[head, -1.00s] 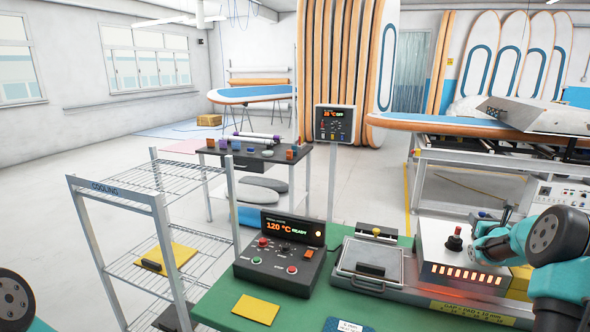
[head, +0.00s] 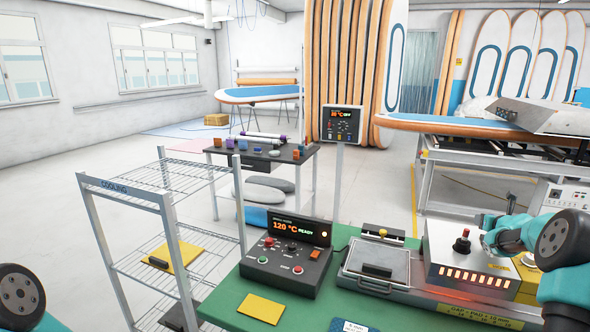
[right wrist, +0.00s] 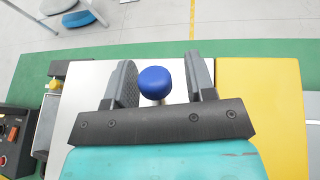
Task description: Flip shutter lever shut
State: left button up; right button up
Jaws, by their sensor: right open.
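A white metal box (head: 440,243) with a row of glowing slots stands on the green bench at the right. A lever with a round blue knob (right wrist: 155,82) rises over the box in the right wrist view. My right gripper (right wrist: 160,62) is open, with one finger on each side of the knob. Gaps show between the knob and the fingers, so it is not gripped. In the head view my right gripper (head: 490,236) is above the right part of the box, and the arm partly hides the lever. My left gripper is out of view.
A red-and-black knob (head: 462,241) stands on top of the box. A flat press (head: 378,265) and a control unit (head: 288,258) reading 120 °C READY are left of it. A yellow block (right wrist: 262,115) adjoins the box. A wire cooling rack (head: 128,192) stands at the left.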

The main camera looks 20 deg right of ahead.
dwell(0.5)
notch_tip(320, 180, up, 6)
jog(key=s+t, duration=0.1)
jog(key=s, duration=0.1)
jog(key=s+a+g, duration=0.1)
jog(key=s+a, duration=0.6)
jog(key=s, duration=0.5)
jog(key=shift+s+r, duration=0.25)
jog(key=shift+r, duration=0.1)
jog(key=x, duration=1.7)
jog(key=shift+w+f, duration=0.15)
jog(key=shift+w, duration=0.1)
grip_shut()
